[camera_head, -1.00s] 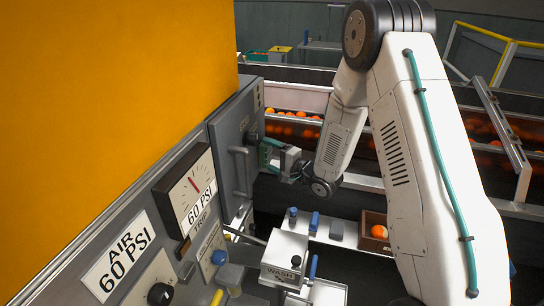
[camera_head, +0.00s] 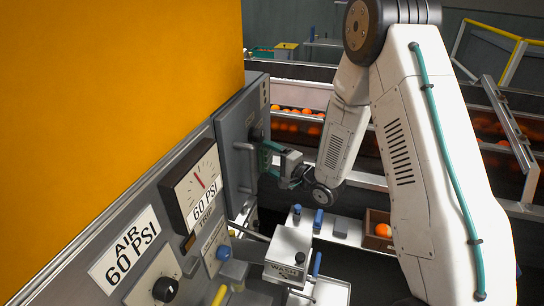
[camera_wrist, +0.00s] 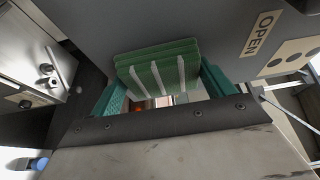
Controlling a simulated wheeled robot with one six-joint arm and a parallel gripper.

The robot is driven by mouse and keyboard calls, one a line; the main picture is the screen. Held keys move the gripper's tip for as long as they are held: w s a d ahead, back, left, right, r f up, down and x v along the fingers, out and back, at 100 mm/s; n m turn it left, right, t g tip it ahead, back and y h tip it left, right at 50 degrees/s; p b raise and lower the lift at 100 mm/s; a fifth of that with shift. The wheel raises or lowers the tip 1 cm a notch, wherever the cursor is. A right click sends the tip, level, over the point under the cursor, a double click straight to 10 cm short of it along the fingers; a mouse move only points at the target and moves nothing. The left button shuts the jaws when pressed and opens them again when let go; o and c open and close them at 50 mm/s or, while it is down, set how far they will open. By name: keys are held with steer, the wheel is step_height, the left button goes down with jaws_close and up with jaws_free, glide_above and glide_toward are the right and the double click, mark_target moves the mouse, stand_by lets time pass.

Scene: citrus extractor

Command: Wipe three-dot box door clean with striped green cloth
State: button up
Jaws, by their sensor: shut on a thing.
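My gripper (camera_wrist: 165,97) is shut on the striped green cloth (camera_wrist: 158,70), a folded green pad with white stripes between the teal fingers in the wrist view. The cloth is up against or very close to the grey box door (camera_wrist: 205,25); contact is hard to tell. The door carries an OPEN label and dark dots at the right of the wrist view. In the head view the door (camera_head: 240,170) stands upright with a vertical handle, and my gripper (camera_head: 268,157) is at its right face. Any dirt on the door cannot be made out.
A gauge (camera_head: 197,188) reading 60 PSI and a control panel stand at left. Below are a WASH box (camera_head: 288,258) and a shelf with blue-topped items and a wooden box (camera_head: 372,243) holding an orange. A conveyor with oranges (camera_head: 300,128) runs behind.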

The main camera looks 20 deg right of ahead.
steer(key=shift+w, duration=0.15)
steer(key=shift+w+d+r, duration=0.1)
steer(key=shift+w+d, duration=0.3)
steer(key=shift+w, duration=0.35)
steer(key=shift+w+d, duration=0.35)
steer(key=shift+w, duration=0.35)
steer(key=shift+w+d, duration=0.1)
steer(key=shift+w, duration=0.2)
steer(key=shift+c, duration=0.4)
steer(key=shift+s+d, duration=0.6)
steer(key=shift+d, duration=0.25)
steer(key=shift+s+d, duration=0.55)
steer(key=shift+d, duration=0.3)
steer(key=shift+s+d, duration=0.6)
steer(key=shift+d, duration=0.25)
steer(key=shift+s+d, duration=0.45)
steer(key=shift+d, duration=0.15)
steer(key=shift+s+d, duration=0.4)
steer(key=shift+d, duration=0.2)
